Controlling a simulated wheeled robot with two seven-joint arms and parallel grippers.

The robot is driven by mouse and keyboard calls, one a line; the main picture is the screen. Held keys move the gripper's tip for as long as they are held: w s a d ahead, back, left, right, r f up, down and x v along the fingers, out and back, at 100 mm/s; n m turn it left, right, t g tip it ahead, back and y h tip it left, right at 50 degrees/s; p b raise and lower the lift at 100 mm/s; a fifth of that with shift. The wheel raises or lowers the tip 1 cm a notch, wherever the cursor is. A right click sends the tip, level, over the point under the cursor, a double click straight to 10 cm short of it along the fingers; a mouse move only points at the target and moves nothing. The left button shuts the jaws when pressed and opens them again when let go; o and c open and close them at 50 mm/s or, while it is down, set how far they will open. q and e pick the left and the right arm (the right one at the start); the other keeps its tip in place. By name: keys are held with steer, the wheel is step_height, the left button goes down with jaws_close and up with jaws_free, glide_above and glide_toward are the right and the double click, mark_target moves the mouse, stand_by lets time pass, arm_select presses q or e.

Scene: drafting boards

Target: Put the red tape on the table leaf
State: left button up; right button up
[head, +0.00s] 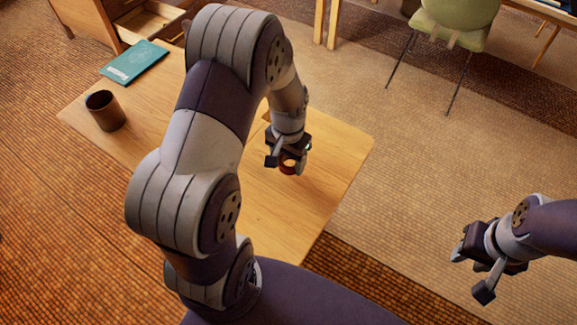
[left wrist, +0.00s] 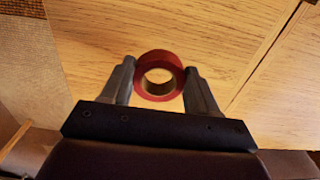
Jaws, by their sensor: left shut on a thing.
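The red tape (left wrist: 159,58) is a small red roll with a tan core. It sits between the two fingers of my left gripper (left wrist: 160,85), which is shut on it. In the head view the tape (head: 288,167) shows just under my left gripper (head: 286,160), over the right part of the wooden table (head: 270,210). I cannot tell whether the tape touches the wood. A seam line in the wood runs beside the tape in the left wrist view. My right gripper (head: 472,270) is out over the carpet at the right, fingers apart and empty.
A dark cup (head: 105,111) and a teal book (head: 134,62) stand and lie on the table's left part. An open drawer (head: 150,22) is behind. A green chair (head: 452,25) stands at the back right. My left arm hides the table's middle.

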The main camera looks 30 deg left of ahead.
mark_target(288, 167)
arm_select(q)
step_height(288, 167, down, 3)
steer(key=shift+f, duration=0.1)
steer(key=o, duration=1)
